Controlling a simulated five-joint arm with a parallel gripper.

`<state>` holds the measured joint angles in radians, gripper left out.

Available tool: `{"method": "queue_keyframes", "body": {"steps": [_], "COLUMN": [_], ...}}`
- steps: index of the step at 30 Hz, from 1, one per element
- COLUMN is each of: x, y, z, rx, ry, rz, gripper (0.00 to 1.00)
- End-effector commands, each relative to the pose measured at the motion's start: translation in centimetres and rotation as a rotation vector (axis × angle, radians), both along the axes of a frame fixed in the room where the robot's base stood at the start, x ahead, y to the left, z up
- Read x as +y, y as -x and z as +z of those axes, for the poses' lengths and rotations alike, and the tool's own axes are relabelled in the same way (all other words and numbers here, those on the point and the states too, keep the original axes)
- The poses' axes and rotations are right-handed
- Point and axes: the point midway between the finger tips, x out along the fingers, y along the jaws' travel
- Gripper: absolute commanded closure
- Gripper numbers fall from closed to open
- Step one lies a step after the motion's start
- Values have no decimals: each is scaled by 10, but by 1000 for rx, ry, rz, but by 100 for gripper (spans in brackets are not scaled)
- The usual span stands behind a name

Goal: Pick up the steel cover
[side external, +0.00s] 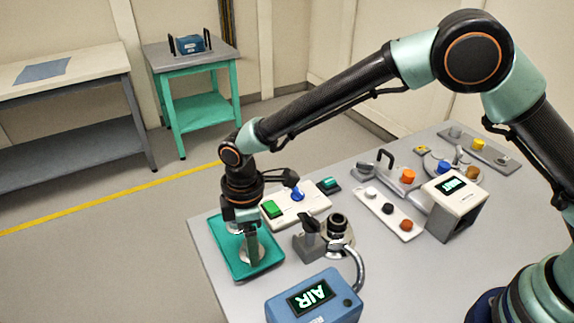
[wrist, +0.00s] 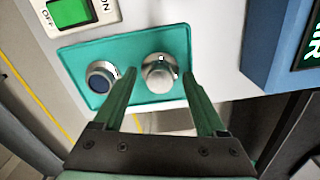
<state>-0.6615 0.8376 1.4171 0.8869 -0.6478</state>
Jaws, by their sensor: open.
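The steel cover (wrist: 160,74) is a rounded metal cap with a knob on top, on the right part of a teal tray (wrist: 78,58) in the wrist view. In the side view its pale edge (side external: 262,253) shows beside my finger. My gripper (wrist: 159,76) is open, with its green fingertips on either side of the cover; I cannot tell whether they touch it. In the side view my gripper (side external: 251,260) points straight down over the tray (side external: 236,272), and hides part of the cover. A round steel piece with a dark blue top (wrist: 102,77) sits left of the cover.
A switch box with a green button (side external: 272,209) stands behind the tray. A dark clamp-like fixture (side external: 310,244) and a blue box marked AIR (side external: 314,298) stand to its right and front. The table edge (side external: 205,262) is close on the left.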

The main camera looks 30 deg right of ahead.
Motion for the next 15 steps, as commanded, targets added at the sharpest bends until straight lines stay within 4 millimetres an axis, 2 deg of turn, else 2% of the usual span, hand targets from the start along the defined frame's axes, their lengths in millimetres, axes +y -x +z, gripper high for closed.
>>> {"method": "queue_keyframes", "body": {"steps": [2, 8, 15], "x": [0, 0, 0], "y": [0, 0, 0], "z": [0, 0, 1], "rx": [0, 0, 0], "ry": [0, 0, -1], "rz": [0, 0, 0], "gripper": [26, 99, 100]}}
